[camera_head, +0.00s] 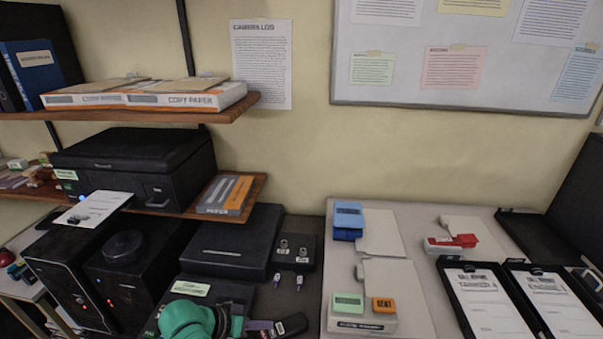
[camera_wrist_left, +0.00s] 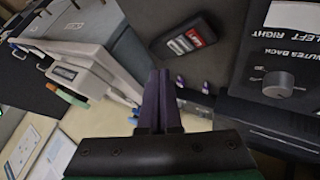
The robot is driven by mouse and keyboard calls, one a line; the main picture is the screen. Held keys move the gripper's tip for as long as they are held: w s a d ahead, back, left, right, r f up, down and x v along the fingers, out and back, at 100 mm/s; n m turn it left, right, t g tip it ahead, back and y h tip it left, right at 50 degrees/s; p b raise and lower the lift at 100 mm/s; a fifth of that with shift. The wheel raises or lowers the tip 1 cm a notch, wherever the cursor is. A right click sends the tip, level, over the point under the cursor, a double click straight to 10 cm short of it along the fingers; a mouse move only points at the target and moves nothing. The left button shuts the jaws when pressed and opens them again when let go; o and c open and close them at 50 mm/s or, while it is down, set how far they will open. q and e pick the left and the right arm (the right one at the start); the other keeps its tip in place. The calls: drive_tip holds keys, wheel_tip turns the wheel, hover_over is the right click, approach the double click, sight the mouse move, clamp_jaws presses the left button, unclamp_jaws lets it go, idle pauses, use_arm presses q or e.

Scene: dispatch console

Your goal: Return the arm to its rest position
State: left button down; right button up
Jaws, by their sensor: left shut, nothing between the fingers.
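My left arm comes in at the bottom of the head view with a green wrist. My left gripper (camera_head: 262,327) has dark purple fingers. In the left wrist view the gripper (camera_wrist_left: 158,75) has its two fingers pressed together with nothing between them. It is over the console desk, near a small black handheld device (camera_head: 291,325). That device also shows in the left wrist view (camera_wrist_left: 184,41), apart from the fingertips, with red and white labels on it. My right gripper is in neither view.
A black box with a knob (camera_wrist_left: 279,83) lies right of the fingers in the wrist view. A stamp station (camera_head: 362,324) and clipboards (camera_head: 484,297) occupy the right table. Black machines (camera_head: 66,279) stand left. Shelves (camera_head: 130,112) line the wall above.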

use_arm(q)
drive_tip(key=s+a+f+g+y, duration=0.1)
drive_tip(key=s+a+g+y, duration=0.1)
drive_tip(key=s+a+y, duration=0.85)
drive_tip(key=s+f+g+h+b, duration=0.1)
drive_tip(key=s+f+h, duration=0.15)
drive_tip(key=f, duration=0.85)
drive_tip(key=s+f+h+b, duration=0.1)
drive_tip(key=s+f, duration=0.3)
drive_tip(key=f, duration=0.7)
drive_tip(key=s+a+f, duration=0.2)
drive_tip(key=s+f, duration=0.6)
drive_tip(key=s+a+f+g, duration=0.1)
drive_tip(key=s+a+f, duration=0.1)
drive_tip(key=s+f, duration=0.7)
drive_tip(key=shift+s+f+b, duration=0.15)
drive_tip(key=shift+b, duration=0.25)
